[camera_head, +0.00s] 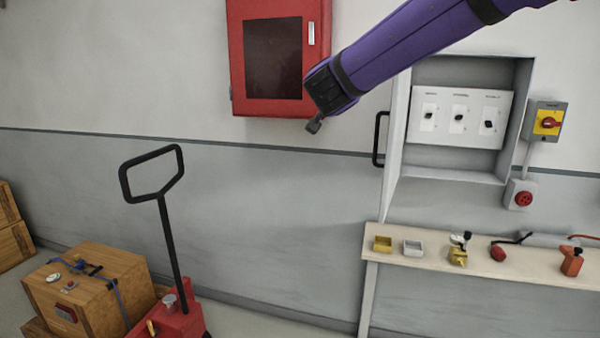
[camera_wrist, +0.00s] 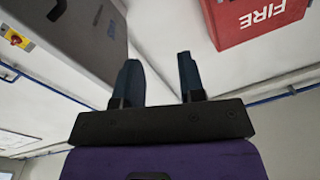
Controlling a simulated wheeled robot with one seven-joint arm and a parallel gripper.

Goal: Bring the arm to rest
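My purple arm reaches in from the top right of the head view. My gripper (camera_head: 314,124) is at its lower-left end, raised in front of the wall and partly over the lower right edge of a red cabinet (camera_head: 238,60). In the wrist view my gripper (camera_wrist: 158,62) shows two dark fingers standing apart with nothing between them. It is open and empty. The red cabinet's underside and FIRE lettering also show in the wrist view (camera_wrist: 262,18), at the upper right.
An open grey switch box (camera_head: 460,168) with its door swung out is right of my gripper. Below it a shelf (camera_head: 425,255) carries trays and tools. A red pallet truck (camera_head: 180,315) with a black handle and a wooden crate (camera_head: 115,265) stand lower left.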

